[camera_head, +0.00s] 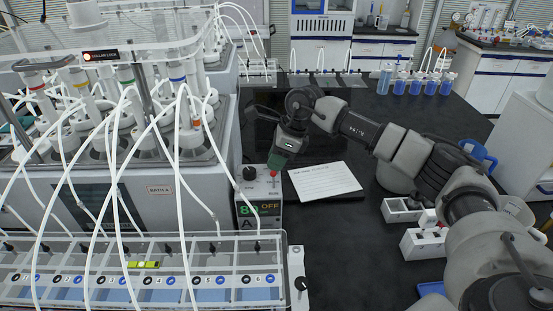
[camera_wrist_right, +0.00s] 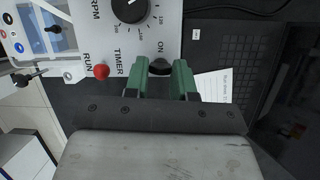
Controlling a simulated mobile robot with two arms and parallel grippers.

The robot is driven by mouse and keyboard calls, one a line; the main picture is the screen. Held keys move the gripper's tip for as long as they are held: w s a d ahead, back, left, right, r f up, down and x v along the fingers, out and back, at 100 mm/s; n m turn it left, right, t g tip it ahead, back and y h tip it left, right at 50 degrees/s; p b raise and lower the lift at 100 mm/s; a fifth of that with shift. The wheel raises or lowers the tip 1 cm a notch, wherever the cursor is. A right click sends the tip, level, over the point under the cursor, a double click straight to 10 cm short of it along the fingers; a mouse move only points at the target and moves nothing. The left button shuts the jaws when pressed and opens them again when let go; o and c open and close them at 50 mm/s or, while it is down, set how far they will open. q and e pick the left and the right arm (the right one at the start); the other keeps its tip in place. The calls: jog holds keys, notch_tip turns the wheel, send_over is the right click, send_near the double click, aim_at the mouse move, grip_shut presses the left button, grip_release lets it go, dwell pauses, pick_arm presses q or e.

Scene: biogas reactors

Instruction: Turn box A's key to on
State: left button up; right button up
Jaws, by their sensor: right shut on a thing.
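Box A (camera_head: 258,198) is a grey control box with a dark dial (camera_head: 249,173), a red button (camera_head: 272,174) and a display reading 80 and OFF, with the letter A below. It stands beside the bath marked BATH A. The wrist view shows the box's panel (camera_wrist_right: 140,40) with labels RPM, TIMER, RUN and ON. The dark key (camera_wrist_right: 160,66) sits by the ON label. My right gripper (camera_head: 277,161) is over the box; in the wrist view its green fingers (camera_wrist_right: 160,78) are shut on the key. The gripper hides the key in the head view. My left gripper is not in view.
A clear tube rack (camera_head: 140,275) with white tubes fills the front left. White holders (camera_head: 403,210) stand to the right near my right arm.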

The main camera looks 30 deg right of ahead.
jog(key=m+t+h+b, duration=0.1)
jog(key=m+b, duration=0.1)
jog(key=m, duration=0.2)
jog(key=shift+s, duration=0.1)
jog(key=m+b, duration=0.1)
jog(key=m, duration=0.1)
jog(key=m+t+h+b, duration=0.1)
jog(key=m, duration=0.1)
jog(key=shift+a+m+b, duration=0.2)
jog(key=shift+m+b, duration=0.2)
jog(key=m+h+b, duration=0.1)
jog(key=m, duration=0.1)
jog(key=m+h+b, duration=0.1)
jog(key=m, duration=0.1)
jog(key=shift+s+a+m+t+b, duration=0.1)
jog(key=shift+a+m+t+b, duration=0.1)
jog(key=shift+m+t+b, duration=0.15)
jog(key=shift+r+m+h+b, duration=0.1)
jog(key=shift+m+h+b, duration=0.65)
jog(key=shift+m, duration=1.1)
jog(key=o, duration=0.9)
jog(key=shift+a, duration=0.1)
jog(key=b+v, duration=0.1)
jog(key=v, duration=0.9)
jog(key=shift+s+r, duration=0.1)
jog(key=shift+r, duration=0.25)
